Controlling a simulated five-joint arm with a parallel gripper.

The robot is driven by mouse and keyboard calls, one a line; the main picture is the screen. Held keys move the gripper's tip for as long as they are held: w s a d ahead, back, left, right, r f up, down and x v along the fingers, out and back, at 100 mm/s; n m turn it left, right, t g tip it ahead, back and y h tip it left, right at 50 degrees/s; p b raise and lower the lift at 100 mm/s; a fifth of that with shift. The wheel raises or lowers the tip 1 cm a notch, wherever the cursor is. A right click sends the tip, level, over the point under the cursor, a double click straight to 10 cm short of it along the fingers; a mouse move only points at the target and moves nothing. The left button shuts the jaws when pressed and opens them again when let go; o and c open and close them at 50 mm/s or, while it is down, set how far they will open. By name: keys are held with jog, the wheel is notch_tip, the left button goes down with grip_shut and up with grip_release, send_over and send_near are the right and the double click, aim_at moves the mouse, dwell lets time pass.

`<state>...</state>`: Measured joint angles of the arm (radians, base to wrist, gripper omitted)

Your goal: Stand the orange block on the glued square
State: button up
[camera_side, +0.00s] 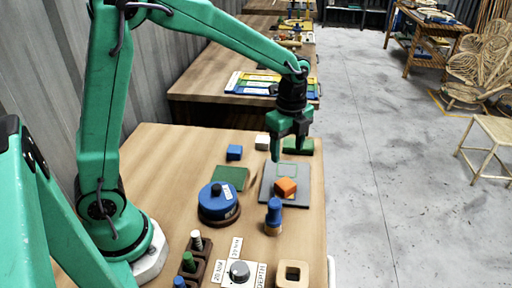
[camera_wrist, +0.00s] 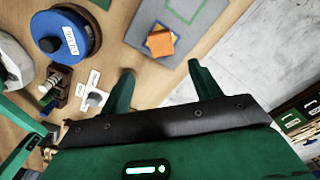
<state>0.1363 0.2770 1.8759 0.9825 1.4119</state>
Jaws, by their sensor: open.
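The orange block (camera_side: 286,186) lies on a grey board (camera_side: 267,193) on the wooden table. A thin green square outline (camera_side: 287,170) is on the board behind the block; which marking is the glued square I cannot tell. My gripper (camera_side: 289,151) is open and empty, above the far part of the board and apart from the block. In the wrist view its two fingers (camera_wrist: 163,82) point toward the board, with the block beyond them.
A blue round tin (camera_side: 218,201) stands left of the board, and a blue-topped post (camera_side: 273,216) in front of it. Blue (camera_side: 234,152), white (camera_side: 262,142) and green (camera_side: 299,146) blocks are behind. A square wooden ring (camera_side: 293,274) lies at the front. The table's right edge is close.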

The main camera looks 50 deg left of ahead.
jog(key=s+a+r+n+t, duration=0.2)
jog(key=s+r+n, duration=0.3)
jog(key=s+n, duration=0.4)
jog(key=s+a+r+n+t, duration=0.3)
jog(key=s+r+n, duration=0.2)
jog(key=s+n, duration=0.3)
jog(key=shift+s+a+r+n+t, duration=0.2)
jog(key=shift+s+a+n+t, duration=0.15)
jog(key=shift+s, duration=0.85)
